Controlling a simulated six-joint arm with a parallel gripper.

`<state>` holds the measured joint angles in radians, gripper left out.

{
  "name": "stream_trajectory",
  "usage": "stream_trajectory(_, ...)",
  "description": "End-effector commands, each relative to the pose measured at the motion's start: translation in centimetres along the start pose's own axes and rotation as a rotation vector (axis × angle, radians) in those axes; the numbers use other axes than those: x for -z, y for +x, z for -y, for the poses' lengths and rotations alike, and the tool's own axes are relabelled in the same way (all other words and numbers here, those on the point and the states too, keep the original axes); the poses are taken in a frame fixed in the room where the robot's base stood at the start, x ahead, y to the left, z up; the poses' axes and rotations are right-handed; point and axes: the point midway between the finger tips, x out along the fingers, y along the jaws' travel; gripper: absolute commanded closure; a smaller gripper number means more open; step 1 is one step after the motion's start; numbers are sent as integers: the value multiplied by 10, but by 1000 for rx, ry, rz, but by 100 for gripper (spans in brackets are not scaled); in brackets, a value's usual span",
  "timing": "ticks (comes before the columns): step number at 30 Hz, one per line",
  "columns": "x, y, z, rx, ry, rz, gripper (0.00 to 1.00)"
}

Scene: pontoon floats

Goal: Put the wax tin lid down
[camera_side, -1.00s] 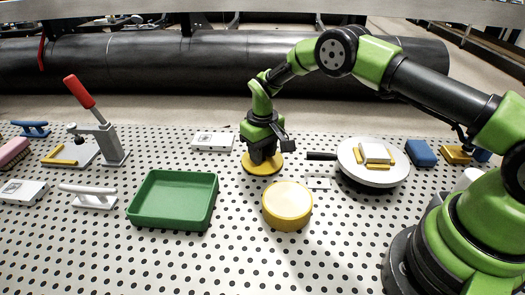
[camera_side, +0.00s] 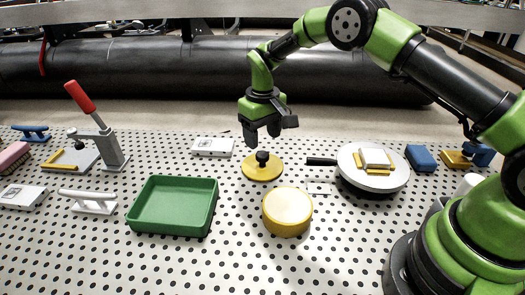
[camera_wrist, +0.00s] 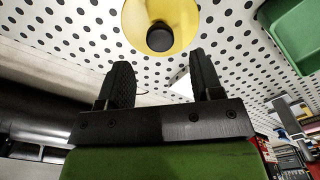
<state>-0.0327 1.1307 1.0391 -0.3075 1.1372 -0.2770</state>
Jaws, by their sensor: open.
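The wax tin lid (camera_side: 252,172) is a flat yellow disc with a black knob (camera_side: 262,157). It lies flat on the perforated table, behind and a little left of the round yellow tin (camera_side: 287,212). My gripper (camera_side: 262,141) is open and empty just above the knob, apart from it. In the wrist view the lid (camera_wrist: 185,18) with its black knob shows beyond the two spread fingertips of my gripper (camera_wrist: 158,75). The tin's inside cannot be made out.
A green tray (camera_side: 172,207) stands left of the tin. A white round plate with a dark handle (camera_side: 398,181) bears small blocks to the right. A white box (camera_side: 212,147) lies behind left. A red-handled clamp (camera_side: 112,145) stands far left.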

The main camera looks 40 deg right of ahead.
Motion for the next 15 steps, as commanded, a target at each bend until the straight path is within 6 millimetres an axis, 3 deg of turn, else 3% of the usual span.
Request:
stream_trajectory(6,1,-40,0,-1,-1,-3,40)
stream_trajectory(15,0,-54,0,0,0,-1,40)
